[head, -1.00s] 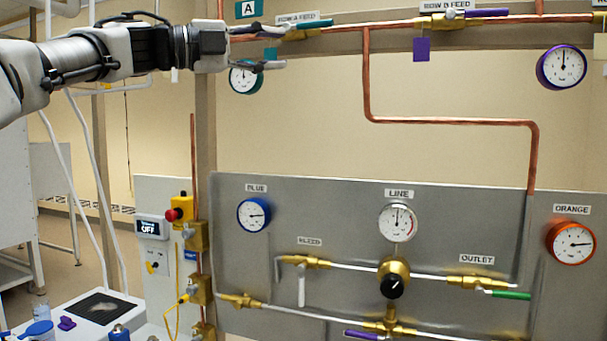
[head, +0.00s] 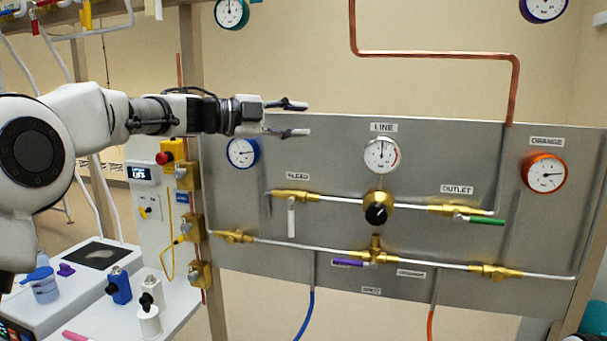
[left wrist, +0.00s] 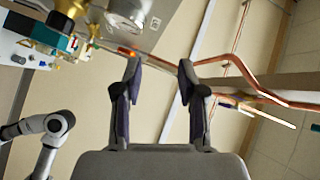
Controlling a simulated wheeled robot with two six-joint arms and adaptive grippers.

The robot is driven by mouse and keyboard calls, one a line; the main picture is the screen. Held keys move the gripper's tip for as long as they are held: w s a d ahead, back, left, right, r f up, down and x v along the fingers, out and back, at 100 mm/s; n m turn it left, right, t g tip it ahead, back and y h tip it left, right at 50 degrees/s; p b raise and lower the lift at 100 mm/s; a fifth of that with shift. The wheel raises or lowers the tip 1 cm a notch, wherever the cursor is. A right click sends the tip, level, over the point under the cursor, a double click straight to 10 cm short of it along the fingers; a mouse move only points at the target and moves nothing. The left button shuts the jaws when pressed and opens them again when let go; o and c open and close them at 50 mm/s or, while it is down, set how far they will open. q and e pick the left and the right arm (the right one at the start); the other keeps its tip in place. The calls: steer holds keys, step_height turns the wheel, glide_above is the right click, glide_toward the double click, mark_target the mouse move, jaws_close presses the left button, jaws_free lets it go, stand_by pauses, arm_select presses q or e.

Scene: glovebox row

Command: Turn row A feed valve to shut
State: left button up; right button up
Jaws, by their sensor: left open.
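The row A feed valve is out of the head view now, above its top edge. The teal-rimmed gauge (head: 231,12) is cut by that edge. My left gripper (head: 304,118) is open and empty, pointing right in front of the top left of the grey panel, just above the blue gauge (head: 242,153). In the left wrist view its two fingers (left wrist: 160,64) stand apart with nothing between them. A brass fitting with a purple part (left wrist: 232,102) shows right of the fingers there; I cannot tell which valve it is. My right gripper is not in view.
The grey panel (head: 340,275) carries the line gauge (head: 381,155), the orange gauge (head: 543,173) and several brass valves. A copper pipe (head: 430,54) runs above it. A red emergency button (head: 164,157) sits at left. Bottles (head: 119,285) stand on the bench below.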

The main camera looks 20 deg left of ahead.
arm_select(q)
step_height(320, 180, down, 10)
steer(key=w+d+n, duration=0.1)
steer(key=n, duration=0.1)
steer(key=shift+w+d+f+g+b, duration=0.2)
steer(key=shift+w+f+g+b, duration=0.1)
steer(key=shift+b, duration=0.1)
